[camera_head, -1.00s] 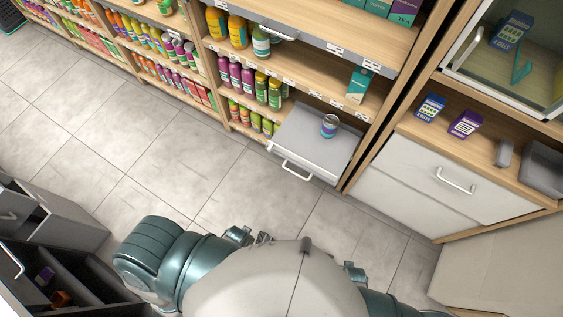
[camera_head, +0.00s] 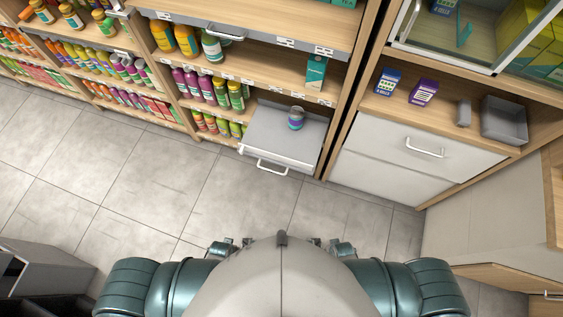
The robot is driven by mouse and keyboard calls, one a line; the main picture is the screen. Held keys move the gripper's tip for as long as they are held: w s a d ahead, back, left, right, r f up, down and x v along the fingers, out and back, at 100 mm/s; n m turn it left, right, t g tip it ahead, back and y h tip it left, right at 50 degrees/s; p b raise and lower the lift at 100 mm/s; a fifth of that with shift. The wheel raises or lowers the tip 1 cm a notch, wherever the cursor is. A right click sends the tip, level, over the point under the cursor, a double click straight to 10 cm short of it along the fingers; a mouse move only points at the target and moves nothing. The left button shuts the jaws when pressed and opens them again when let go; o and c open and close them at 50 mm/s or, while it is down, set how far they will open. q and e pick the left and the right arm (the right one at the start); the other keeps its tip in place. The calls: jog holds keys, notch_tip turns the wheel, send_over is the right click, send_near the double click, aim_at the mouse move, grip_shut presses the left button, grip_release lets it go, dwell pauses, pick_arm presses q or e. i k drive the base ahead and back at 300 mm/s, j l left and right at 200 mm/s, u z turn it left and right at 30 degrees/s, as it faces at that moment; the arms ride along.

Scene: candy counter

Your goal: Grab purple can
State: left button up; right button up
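A small can (camera_head: 296,118) with a purple and blue body stands upright on the grey top of a pulled-out drawer (camera_head: 268,130), near its back right. My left gripper (camera_head: 224,246) and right gripper (camera_head: 342,247) show only as small dark parts at the bottom, beside my body. Both are well apart from the can. My arms and body hide most of them, so I cannot tell whether the fingers are open or shut.
Shelves (camera_head: 257,65) of bottles stand behind and left of the drawer. A white cabinet (camera_head: 417,148) with purple and blue boxes above it stands to the right. A grey drawer unit (camera_head: 45,275) is at the lower left. The tiled floor (camera_head: 200,190) ahead is clear.

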aim_at(297, 114)
jog(key=z, duration=0.45)
jog(key=i+j+z, duration=0.15)
jog(key=j+z, duration=0.25)
jog(key=j, duration=0.35)
jog(key=j+z, duration=0.35)
jog(key=j, duration=0.35)
